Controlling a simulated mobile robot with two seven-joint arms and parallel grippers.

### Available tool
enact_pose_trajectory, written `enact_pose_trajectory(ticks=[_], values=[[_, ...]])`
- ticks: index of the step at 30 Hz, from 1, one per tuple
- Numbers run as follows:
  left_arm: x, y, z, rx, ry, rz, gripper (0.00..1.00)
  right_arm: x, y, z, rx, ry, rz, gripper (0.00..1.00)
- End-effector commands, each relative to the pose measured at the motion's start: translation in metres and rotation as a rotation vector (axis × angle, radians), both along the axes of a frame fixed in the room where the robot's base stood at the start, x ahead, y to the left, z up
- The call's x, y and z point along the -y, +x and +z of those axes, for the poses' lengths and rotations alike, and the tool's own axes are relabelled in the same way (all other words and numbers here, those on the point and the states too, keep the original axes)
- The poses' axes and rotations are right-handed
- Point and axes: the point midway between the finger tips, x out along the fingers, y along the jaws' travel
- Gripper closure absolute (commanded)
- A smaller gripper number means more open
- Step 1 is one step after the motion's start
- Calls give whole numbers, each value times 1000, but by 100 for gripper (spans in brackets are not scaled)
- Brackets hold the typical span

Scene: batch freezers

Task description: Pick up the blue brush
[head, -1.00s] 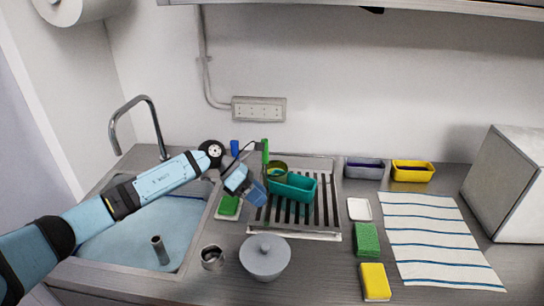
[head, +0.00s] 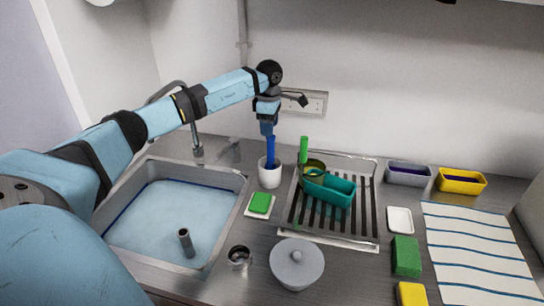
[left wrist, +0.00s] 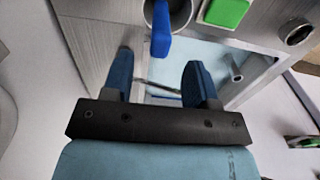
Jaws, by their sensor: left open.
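The blue brush (head: 270,150) stands upright in a white cup (head: 269,174) behind the sink's right side. My left gripper (head: 267,129) is just above it, pointing down. In the left wrist view my left gripper (left wrist: 159,60) has its fingers spread, with nothing between them. There the brush's blue handle (left wrist: 161,34) shows just beyond the fingertips, roughly in line with the gap, rising from the cup (left wrist: 178,10). I cannot tell whether a finger touches the handle. My right gripper is not in view.
A green-handled brush (head: 304,148) and a teal container (head: 330,189) are at the drying rack (head: 345,238) on the right. A green sponge on a dish (head: 260,203) lies before the cup. The sink (head: 165,215) with its faucet is left; a lidded grey pot (head: 297,262) stands in front.

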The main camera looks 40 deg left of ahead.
Motion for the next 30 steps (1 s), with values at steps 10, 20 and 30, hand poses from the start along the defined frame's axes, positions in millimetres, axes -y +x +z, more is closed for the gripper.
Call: enact_pose_trajectory(ticks=[10, 20, 30], values=[[0, 0, -27, -2, -2, -1, 47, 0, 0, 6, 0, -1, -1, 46], [-2, -1, -70, -1, -3, 0, 47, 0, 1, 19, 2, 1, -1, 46], [-2, -1, -72, 1, -2, 0, 77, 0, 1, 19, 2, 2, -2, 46]])
